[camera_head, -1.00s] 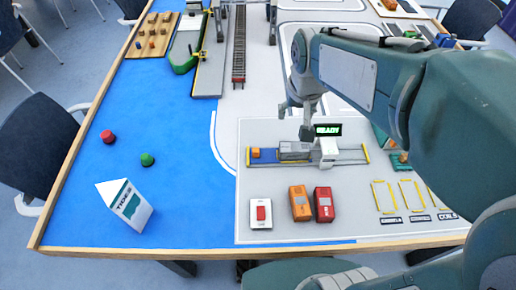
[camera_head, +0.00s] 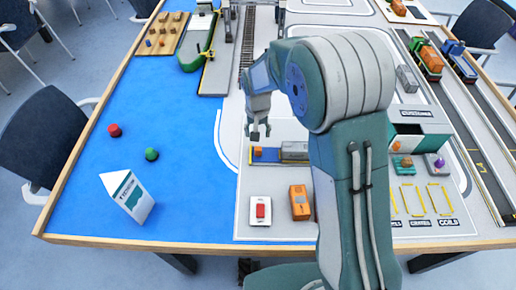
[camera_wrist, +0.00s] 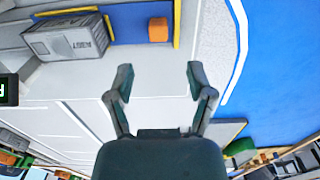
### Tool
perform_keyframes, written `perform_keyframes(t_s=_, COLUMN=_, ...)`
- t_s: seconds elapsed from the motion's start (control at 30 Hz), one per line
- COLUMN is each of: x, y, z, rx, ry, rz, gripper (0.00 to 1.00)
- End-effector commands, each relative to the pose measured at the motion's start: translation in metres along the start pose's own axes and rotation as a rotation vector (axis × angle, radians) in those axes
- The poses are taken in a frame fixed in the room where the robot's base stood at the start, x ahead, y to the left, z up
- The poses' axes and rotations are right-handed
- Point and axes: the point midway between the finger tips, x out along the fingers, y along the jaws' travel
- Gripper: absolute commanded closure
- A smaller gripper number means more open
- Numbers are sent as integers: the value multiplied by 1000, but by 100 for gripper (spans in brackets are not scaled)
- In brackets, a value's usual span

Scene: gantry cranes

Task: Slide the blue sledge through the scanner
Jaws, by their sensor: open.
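The blue sledge (camera_head: 270,158) lies along a strip on the grey board, with an orange block (camera_head: 257,152) at its left end and a grey container (camera_head: 294,150) beside that. In the wrist view the sledge (camera_wrist: 128,22) shows at the top, with the orange block (camera_wrist: 158,30) near a yellow end bar and the grey container (camera_wrist: 65,38) to the left. My gripper (camera_head: 258,133) is open and empty, near the sledge's left end; its fingers (camera_wrist: 158,82) show apart in the wrist view. The scanner is hidden by my arm in the head view; only its dark display's edge (camera_wrist: 8,90) shows in the wrist view.
A red button box (camera_head: 260,209) and an orange block (camera_head: 299,202) stand at the board's front. A green-hulled ship (camera_head: 195,55) lies at the back.

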Motion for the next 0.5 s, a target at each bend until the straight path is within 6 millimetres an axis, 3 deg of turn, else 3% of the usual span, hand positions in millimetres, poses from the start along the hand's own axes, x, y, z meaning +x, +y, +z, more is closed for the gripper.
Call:
perform_keyframes(t_s=0.3, x=60, y=1, z=1, rx=1, ry=-3, rz=0, gripper=31)
perform_keyframes(t_s=0.5, x=81, y=1, z=1, rx=0, ry=-2, rz=0, gripper=31)
